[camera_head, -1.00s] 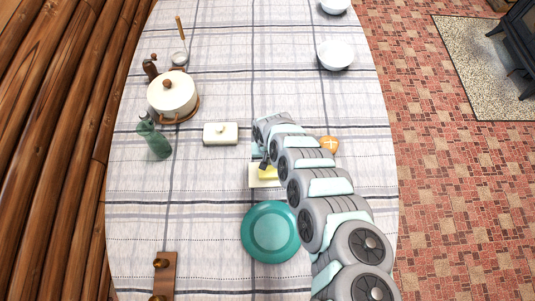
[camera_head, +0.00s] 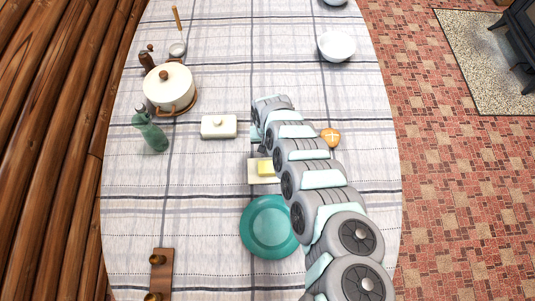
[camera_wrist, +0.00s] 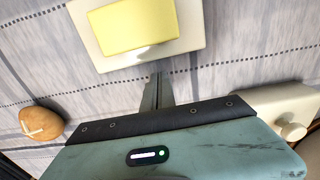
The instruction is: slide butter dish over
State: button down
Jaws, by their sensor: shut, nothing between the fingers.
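The butter dish base (camera_head: 254,178) is a flat white tray with a yellow butter block (camera_head: 265,168) on it, at mid-table. Both also show at the top of the wrist view, the tray (camera_wrist: 90,47) and the butter (camera_wrist: 135,27). A white lid with a knob (camera_head: 211,132) sits apart from it to the upper left; it shows at the right in the wrist view (camera_wrist: 262,105). My gripper (camera_wrist: 158,82) is shut and empty, its fingertips just beside the tray's long edge. I cannot tell whether they touch. My arm hides the tray's right part in the head view.
A teal plate (camera_head: 269,226) lies just below the tray. A bread bun (camera_head: 331,137) is right of my arm. A pot (camera_head: 168,90) and green bottle (camera_head: 151,134) stand at the left, a white bowl (camera_head: 337,46) at the upper right. Cloth left of the tray is clear.

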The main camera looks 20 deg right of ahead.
notch_tip(320, 180, up, 2)
jog(key=shift+d+r, duration=0.15)
jog(key=shift+r+p, duration=0.35)
notch_tip(320, 180, up, 7)
jog(key=shift+p, duration=0.4)
